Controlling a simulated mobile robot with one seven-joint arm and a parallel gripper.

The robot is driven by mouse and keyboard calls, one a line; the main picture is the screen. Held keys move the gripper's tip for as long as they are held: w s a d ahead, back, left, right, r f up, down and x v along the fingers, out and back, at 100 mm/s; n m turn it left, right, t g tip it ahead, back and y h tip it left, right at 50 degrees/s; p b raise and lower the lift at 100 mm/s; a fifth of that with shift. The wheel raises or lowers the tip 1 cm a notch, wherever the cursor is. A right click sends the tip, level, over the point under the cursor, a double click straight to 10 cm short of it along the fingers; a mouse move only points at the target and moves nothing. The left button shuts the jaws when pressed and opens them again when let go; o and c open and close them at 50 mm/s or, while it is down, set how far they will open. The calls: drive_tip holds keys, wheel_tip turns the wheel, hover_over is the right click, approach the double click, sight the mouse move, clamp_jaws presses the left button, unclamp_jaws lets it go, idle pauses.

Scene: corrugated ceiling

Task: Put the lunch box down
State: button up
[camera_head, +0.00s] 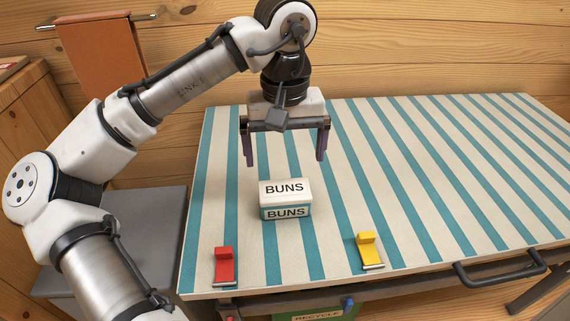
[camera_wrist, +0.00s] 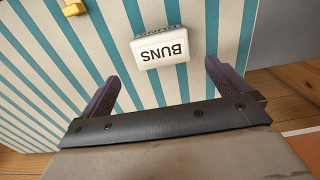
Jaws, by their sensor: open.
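The lunch box, a small white box with a teal lower front and the word BUNS on its lid and front (camera_head: 285,198), stands upright on the striped table (camera_head: 420,160). My gripper (camera_head: 285,158) is open and empty. It hangs above and a little behind the box, apart from it. In the wrist view the box (camera_wrist: 160,48) lies beyond and between the two spread fingers (camera_wrist: 160,82), with its lid facing the camera. Nothing is between the fingertips.
A red clip-like object (camera_head: 224,266) and a yellow one (camera_head: 369,251) stand near the table's front edge. A dark handle (camera_head: 500,267) sticks out at the front right. The table's right half is clear. A wooden wall with an orange towel (camera_head: 100,50) is behind.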

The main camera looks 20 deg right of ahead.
drive_tip(key=shift+r, duration=0.6)
drive_tip(key=shift+d, duration=0.1)
